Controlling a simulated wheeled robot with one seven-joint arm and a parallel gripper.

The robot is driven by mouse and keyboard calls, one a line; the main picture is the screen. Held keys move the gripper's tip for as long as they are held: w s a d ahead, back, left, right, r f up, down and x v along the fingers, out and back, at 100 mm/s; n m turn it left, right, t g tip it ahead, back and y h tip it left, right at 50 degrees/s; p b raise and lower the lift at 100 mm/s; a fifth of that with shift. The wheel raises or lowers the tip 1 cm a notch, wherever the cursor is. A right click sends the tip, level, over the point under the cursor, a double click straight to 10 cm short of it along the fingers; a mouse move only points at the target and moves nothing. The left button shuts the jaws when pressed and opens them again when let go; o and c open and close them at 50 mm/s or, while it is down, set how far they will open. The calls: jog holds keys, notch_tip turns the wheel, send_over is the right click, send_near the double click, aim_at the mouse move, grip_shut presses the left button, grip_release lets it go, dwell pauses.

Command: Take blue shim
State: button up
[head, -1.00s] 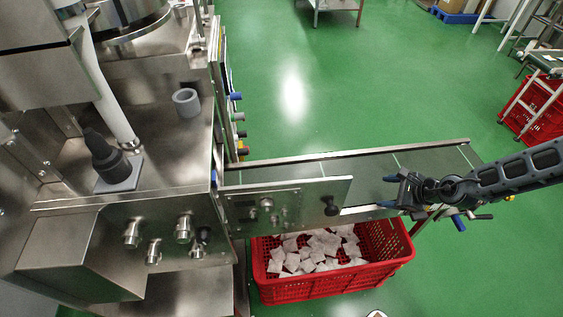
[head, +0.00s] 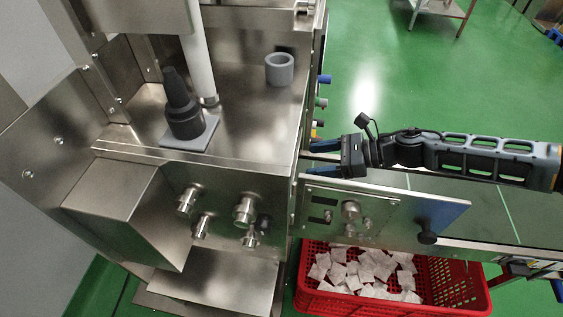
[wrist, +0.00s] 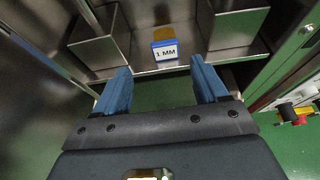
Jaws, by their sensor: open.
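The blue shim (wrist: 165,43) is a small block with a white label reading "1 MM" and a brownish-yellow patch above it. In the wrist view it sits on a metal ledge, ahead of my gripper (wrist: 161,77) and roughly centred between the fingers. The blue fingers are apart with nothing between them, and the shim is beyond the fingertips. In the head view my gripper (head: 312,159) points left toward the steel machine, above the conveyor's near end. I cannot make out the shim in the head view.
Steel boxes (wrist: 100,45) and (wrist: 236,28) flank the shim. The steel machine (head: 130,160) carries a grey ring (head: 279,69) and a dark cone-shaped part (head: 183,108). A control panel (head: 375,210) and a red crate (head: 440,285) of teabags are below my arm.

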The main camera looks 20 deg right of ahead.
aim_at(294, 167)
jog(key=shift+w+p+x, duration=0.15)
jog(key=shift+p+x, duration=0.15)
jog(key=shift+x, duration=1.35)
jog(key=shift+w+p+x, duration=0.2)
jog(key=shift+p+x, duration=0.1)
jog(key=shift+x, duration=1.35)
jog(key=shift+d, duration=0.2)
jog(key=shift+r, duration=0.1)
jog(key=c, duration=1.2)
